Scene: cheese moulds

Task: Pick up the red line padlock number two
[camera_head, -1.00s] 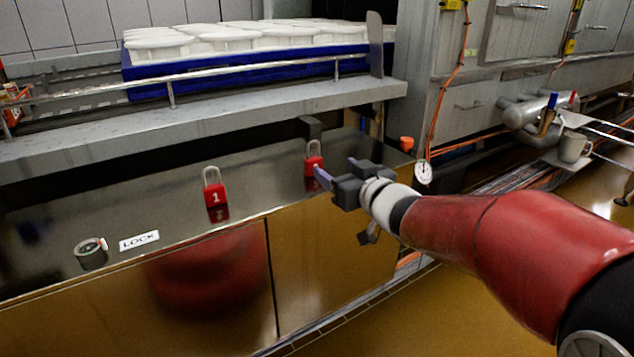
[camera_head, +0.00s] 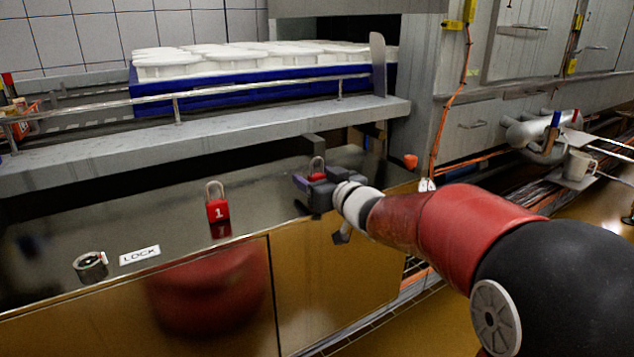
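A red padlock (camera_head: 317,172) stands on the dark metal counter (camera_head: 170,215), partly hidden behind my gripper. Its shackle and the top of its red body show; its number cannot be read. Another red padlock marked 1 (camera_head: 218,210) stands upright to the left, apart from my gripper. My gripper (camera_head: 303,186) is right in front of the partly hidden padlock, with its fingers pointing left. From this angle I cannot tell whether the fingers are open or touch the padlock.
A white LOCK label (camera_head: 139,254) and a small round metal item (camera_head: 90,267) lie at the left of the counter. A grey shelf (camera_head: 210,130) with a rail and a blue tray (camera_head: 230,88) of white moulds is behind.

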